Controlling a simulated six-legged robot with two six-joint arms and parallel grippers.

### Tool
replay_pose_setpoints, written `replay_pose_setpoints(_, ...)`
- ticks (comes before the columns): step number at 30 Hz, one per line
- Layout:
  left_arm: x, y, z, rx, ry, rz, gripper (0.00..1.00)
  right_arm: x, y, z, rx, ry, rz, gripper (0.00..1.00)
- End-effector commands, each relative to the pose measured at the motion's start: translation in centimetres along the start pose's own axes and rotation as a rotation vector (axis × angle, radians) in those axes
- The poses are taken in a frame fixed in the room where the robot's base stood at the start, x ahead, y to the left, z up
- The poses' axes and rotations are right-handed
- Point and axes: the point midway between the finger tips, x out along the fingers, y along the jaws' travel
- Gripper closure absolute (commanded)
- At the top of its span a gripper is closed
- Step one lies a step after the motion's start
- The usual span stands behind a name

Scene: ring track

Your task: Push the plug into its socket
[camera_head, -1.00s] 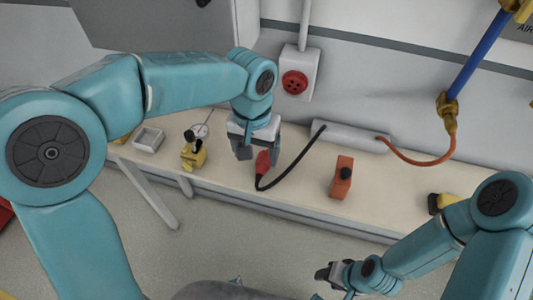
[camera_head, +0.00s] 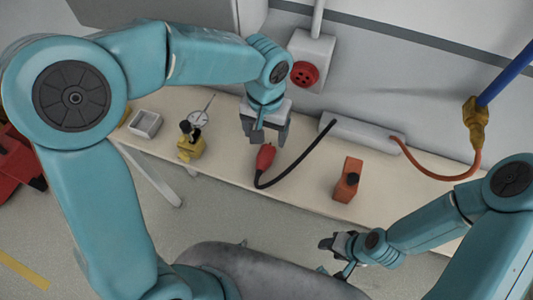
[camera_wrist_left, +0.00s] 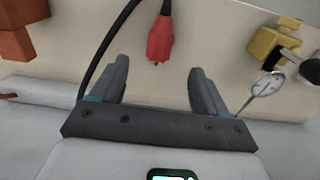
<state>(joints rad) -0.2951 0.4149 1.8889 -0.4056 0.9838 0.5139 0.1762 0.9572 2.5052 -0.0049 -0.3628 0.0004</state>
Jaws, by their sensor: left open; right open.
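The red plug (camera_head: 265,157) lies on the bench with its black cable (camera_head: 303,161) curving up to a grey box. My left gripper (camera_head: 264,138) is open and empty, just above and beyond the plug. In the left wrist view the plug (camera_wrist_left: 160,40) shows ahead of the gap between the open fingers (camera_wrist_left: 151,80), apart from them. The red round socket (camera_head: 304,74) sits on a light grey wall box above the bench. My right gripper (camera_head: 333,246) is open and empty at the lower right, away from the bench items.
On the bench (camera_head: 230,120) stand a yellow device (camera_head: 191,147), a dial gauge (camera_head: 199,117), a small grey tray (camera_head: 145,124) and an orange block (camera_head: 347,180). The grey box (camera_head: 360,137) lies along the wall. An orange hose (camera_head: 440,176) hangs at the right.

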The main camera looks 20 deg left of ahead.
Motion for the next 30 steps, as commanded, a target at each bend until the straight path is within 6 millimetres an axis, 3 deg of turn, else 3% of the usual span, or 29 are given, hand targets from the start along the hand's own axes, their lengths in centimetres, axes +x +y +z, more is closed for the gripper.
replay_pose_setpoints(3, 2.7, 0.0, 0.2, 0.000, -0.005, 0.000, 0.25, 0.1, 0.1, 0.0, 0.000, 0.000, 0.000, 0.51)
replay_pose_setpoints(11, 5.2, 0.0, 0.0, 0.001, -0.001, 0.000, 0.25, 0.1, 0.0, 0.0, 0.000, 0.000, 0.000, 0.51)
replay_pose_setpoints(19, 9.2, 0.0, -0.1, 0.000, -0.003, 0.000, 0.25, -0.2, -0.1, 0.0, 0.000, 0.001, 0.000, 0.51)
replay_pose_setpoints(29, 10.1, 0.1, -0.2, 0.000, 0.001, 0.002, 0.25, -0.2, -0.1, 0.0, 0.000, 0.000, 0.000, 0.51)
replay_pose_setpoints(30, 10.1, 0.1, -0.2, 0.000, 0.000, 0.002, 0.38, -0.2, -0.1, 0.0, 0.000, 0.000, 0.000, 0.51)
